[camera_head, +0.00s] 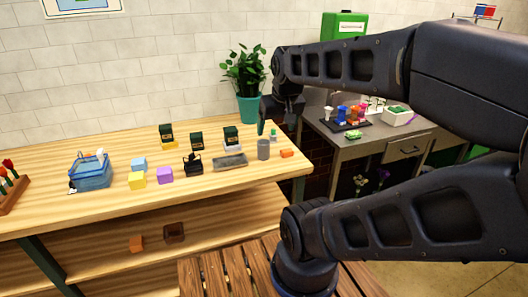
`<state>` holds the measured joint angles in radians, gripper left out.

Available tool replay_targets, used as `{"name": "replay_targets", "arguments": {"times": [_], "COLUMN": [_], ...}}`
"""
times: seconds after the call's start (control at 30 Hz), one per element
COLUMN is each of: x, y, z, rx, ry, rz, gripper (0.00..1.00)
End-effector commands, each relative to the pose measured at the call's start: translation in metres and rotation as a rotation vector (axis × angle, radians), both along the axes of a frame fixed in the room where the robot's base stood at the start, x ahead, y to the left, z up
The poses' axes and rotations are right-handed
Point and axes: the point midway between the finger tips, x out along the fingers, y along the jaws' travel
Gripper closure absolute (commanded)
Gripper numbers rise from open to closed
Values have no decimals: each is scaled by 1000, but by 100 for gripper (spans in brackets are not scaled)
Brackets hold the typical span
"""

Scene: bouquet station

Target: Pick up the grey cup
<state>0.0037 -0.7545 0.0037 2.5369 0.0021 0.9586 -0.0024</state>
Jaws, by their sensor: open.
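The grey cup (263,150) stands upright on the wooden table near its right end. My gripper (270,123) is open and empty, pointing down, above and slightly right of the cup in the picture. A gap shows between the fingers and the cup's rim. One finger is clear; the other is hard to make out against the dark arm.
An orange block (287,153) lies right of the cup, and a grey tray (230,161) lies left of it. A small green-topped bottle (273,134) and a potted plant (248,108) stand behind. Dark boxes and coloured blocks fill the table further left.

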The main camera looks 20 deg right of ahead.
Motion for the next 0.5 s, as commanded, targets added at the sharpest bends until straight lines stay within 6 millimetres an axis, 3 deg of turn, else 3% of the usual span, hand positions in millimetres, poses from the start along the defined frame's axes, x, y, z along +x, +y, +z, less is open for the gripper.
{"name": "replay_targets", "arguments": {"times": [0.37, 0.5], "x": [0, 10], "y": [0, -1], "z": [0, 0], "rx": [1, 18], "ry": [0, 13], "rz": [-2, -40], "gripper": [20, 20]}}
